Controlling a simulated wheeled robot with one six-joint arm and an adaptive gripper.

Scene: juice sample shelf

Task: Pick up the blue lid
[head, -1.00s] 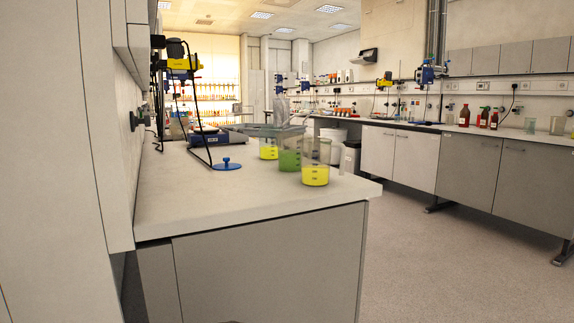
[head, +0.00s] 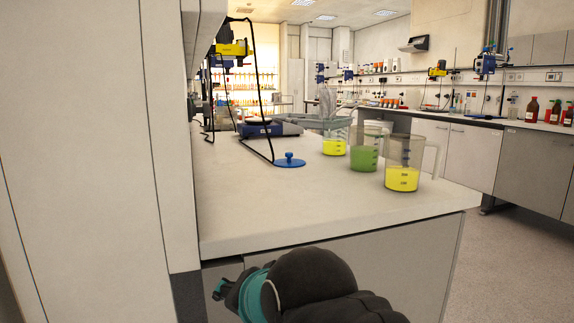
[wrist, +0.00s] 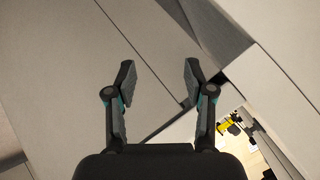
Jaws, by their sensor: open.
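The blue lid (head: 289,161) is a small flat disc with a knob on top. It lies on the white bench top (head: 300,210) in the head view, left of the beakers. My arm shows at the bottom of the head view, below and in front of the bench edge. My gripper (wrist: 158,75) is in the wrist view, its two fingers spread apart with nothing between them. It faces pale cabinet panels there. The lid is not in the wrist view.
Two beakers with yellow liquid (head: 403,165) (head: 334,138) and one with green liquid (head: 365,150) stand right of the lid. A blue device (head: 268,129) with a black cable is behind it. A tall pale panel (head: 90,160) closes off the left. The bench front is clear.

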